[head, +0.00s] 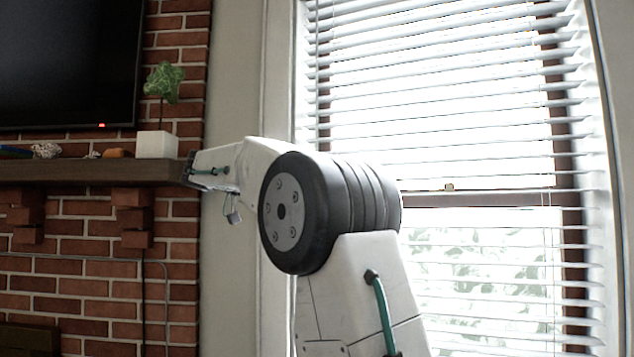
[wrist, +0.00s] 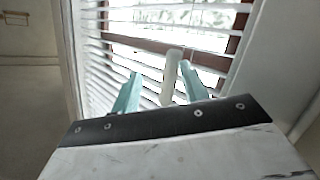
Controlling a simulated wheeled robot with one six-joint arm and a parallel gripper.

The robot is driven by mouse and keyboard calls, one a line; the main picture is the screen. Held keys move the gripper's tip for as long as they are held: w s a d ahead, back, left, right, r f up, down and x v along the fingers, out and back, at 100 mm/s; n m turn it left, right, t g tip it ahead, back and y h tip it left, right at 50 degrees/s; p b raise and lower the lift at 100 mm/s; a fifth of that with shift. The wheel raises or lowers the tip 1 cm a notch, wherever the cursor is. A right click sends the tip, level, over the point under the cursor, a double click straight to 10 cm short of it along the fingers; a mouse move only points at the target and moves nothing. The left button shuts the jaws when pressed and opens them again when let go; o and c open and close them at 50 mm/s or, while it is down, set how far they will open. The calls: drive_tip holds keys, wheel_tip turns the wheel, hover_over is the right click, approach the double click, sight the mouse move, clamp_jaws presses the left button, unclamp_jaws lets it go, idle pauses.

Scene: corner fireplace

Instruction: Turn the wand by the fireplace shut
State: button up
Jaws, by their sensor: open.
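The window blind (head: 440,75) has pale horizontal slats, tilted open with bright daylight and foliage showing between them. In the wrist view a pale, rounded rod, which looks like the wand (wrist: 172,72), stands in front of the blind (wrist: 110,60). My gripper (wrist: 160,76) is open, with one teal finger on each side of the rod. The rod is nearer the right finger, and I cannot tell whether it touches. The rod's lower end is hidden behind my gripper's body. In the head view my arm hides the gripper and wand.
The brick fireplace (head: 90,285) is at the left, with a wooden mantel (head: 90,171) close to my arm. A white pot (head: 156,144) with a green plant stands on the mantel's right end. A dark screen (head: 65,60) hangs above. The window frame borders the blind.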

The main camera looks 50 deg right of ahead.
drive_tip(key=w+d+r+m+g+h, duration=0.1)
drive_tip(key=w+d+r+m+g, duration=0.25)
drive_tip(key=m, duration=0.25)
drive_tip(key=shift+m+g, duration=0.3)
drive_tip(key=shift+g, duration=0.05)
drive_tip(key=x, duration=0.5)
drive_tip(key=r+x, duration=0.1)
drive_tip(key=x, duration=0.1)
drive_tip(key=shift+s+d, duration=0.15)
drive_tip(key=shift+s, duration=0.3)
drive_tip(key=c, duration=0.9)
